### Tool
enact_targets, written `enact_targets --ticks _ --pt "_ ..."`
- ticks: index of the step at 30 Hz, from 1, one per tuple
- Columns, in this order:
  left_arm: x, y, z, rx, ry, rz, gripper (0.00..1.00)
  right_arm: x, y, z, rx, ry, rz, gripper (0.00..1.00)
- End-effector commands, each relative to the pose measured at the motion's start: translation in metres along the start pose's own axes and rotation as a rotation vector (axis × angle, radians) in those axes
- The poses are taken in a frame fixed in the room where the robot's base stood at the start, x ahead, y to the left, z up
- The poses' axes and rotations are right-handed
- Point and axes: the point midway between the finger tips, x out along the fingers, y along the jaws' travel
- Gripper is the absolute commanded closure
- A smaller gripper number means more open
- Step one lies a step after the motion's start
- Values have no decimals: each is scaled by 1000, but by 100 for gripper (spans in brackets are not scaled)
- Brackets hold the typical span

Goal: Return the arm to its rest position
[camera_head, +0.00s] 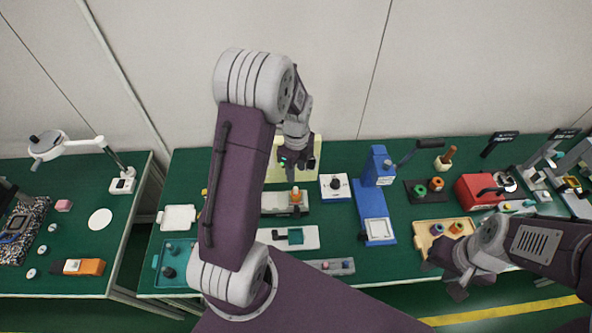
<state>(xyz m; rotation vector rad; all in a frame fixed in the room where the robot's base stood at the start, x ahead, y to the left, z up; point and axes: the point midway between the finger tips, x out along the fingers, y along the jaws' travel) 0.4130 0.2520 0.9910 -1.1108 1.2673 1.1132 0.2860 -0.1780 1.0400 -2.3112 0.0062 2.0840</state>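My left arm, purple and grey, reaches up over the middle of the green table (350,190). Its gripper (298,162) hangs over the table's back part, in front of a pale yellow panel (273,172). Its fingers look apart, with nothing visible between them. A grey fixture with an orange-topped peg (295,196) stands just below it in the picture. My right arm comes in from the right edge. Its gripper (443,281) is near the table's front edge, fingers apart and empty, below a tan tray (418,237). My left arm hides part of the table.
A blue press (377,168) stands right of a white box with a black knob (335,187). A red box (480,190) is further right. A white tray (179,219) and teal tray (158,262) lie left. Another table with a lamp (48,144) stands at far left, across a gap.

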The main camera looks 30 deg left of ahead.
Motion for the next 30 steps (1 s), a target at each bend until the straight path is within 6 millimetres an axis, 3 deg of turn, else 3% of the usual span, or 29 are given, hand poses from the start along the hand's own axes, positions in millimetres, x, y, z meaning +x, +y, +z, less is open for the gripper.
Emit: enact_targets --ticks 11,14,17,19,22,27,30 --pt "0 -1 -2 5 -1 -2 61 0 0 0 0 0 0 64" --pt "-22 -13 -11 40 -16 -55 61 0 0 0 0 0 0 64" --pt "-53 2 -38 75 -23 -100 61 0 0 0 0 0 0 64" --pt "-65 28 -60 -99 -8 -122 61 0 0 0 0 0 0 64" --pt "-68 59 -76 -426 22 -130 61 0 0 0 0 0 0 64" --pt "-59 104 -89 -1056 63 -102 61 0 0 0 0 0 0 64" --pt "-50 119 -90 -1383 69 -73 61 0 0 0 0 0 0 64"
